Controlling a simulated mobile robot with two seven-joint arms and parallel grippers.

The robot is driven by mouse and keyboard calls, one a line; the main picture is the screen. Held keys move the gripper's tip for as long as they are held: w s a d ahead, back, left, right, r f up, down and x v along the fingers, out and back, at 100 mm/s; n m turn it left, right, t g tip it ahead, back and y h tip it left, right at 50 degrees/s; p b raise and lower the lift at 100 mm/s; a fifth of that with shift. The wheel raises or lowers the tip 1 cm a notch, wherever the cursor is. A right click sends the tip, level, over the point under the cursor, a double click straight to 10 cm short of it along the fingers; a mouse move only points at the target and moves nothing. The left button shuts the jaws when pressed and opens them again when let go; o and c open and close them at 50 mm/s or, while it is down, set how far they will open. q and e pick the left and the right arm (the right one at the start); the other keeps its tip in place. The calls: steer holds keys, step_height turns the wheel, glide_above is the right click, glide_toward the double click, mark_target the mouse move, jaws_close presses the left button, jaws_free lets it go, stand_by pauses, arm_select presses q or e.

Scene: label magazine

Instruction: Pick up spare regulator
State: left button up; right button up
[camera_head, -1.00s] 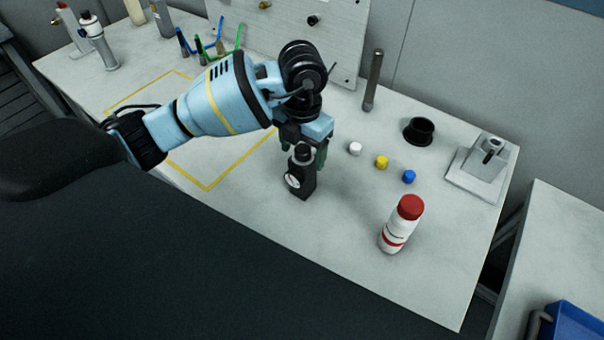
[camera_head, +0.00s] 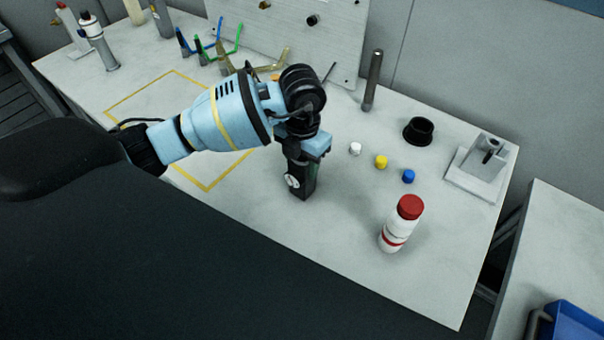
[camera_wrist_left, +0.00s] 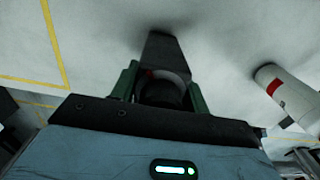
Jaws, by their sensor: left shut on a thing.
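The spare regulator (camera_head: 301,184) is a black upright block with a round white gauge on its left face. It stands on the grey table, right of the yellow taped outline. My left gripper (camera_head: 307,160) points down over its top and is shut on it. In the left wrist view, the regulator (camera_wrist_left: 163,52) sits between the two green fingers (camera_wrist_left: 160,85). Its upper part is partly hidden by the gripper. I cannot tell whether its base touches the table. My right gripper is not in view.
A white bottle with a red cap (camera_head: 402,224) stands to the right front. White (camera_head: 355,148), yellow (camera_head: 381,162) and blue (camera_head: 409,176) caps lie behind it. A black cup (camera_head: 418,131), a dark upright rod (camera_head: 373,81) and a grey metal fixture (camera_head: 480,172) stand farther back.

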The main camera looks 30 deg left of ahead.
arm_select(q)
steer(key=shift+r, duration=0.1)
steer(key=shift+c, duration=0.5)
steer(key=shift+r, duration=0.5)
step_height(320, 180, up, 2)
steer(key=shift+r, duration=0.1)
steer(key=shift+s+d+r, duration=0.15)
steer(key=shift+s+d, duration=0.3)
steer(key=shift+s, duration=0.05)
steer(key=s+d+r, duration=0.1)
steer(key=s+d, duration=0.8)
steer(key=s, duration=0.2)
steer(key=shift+s+r, duration=0.15)
steer(key=shift+s, duration=0.15)
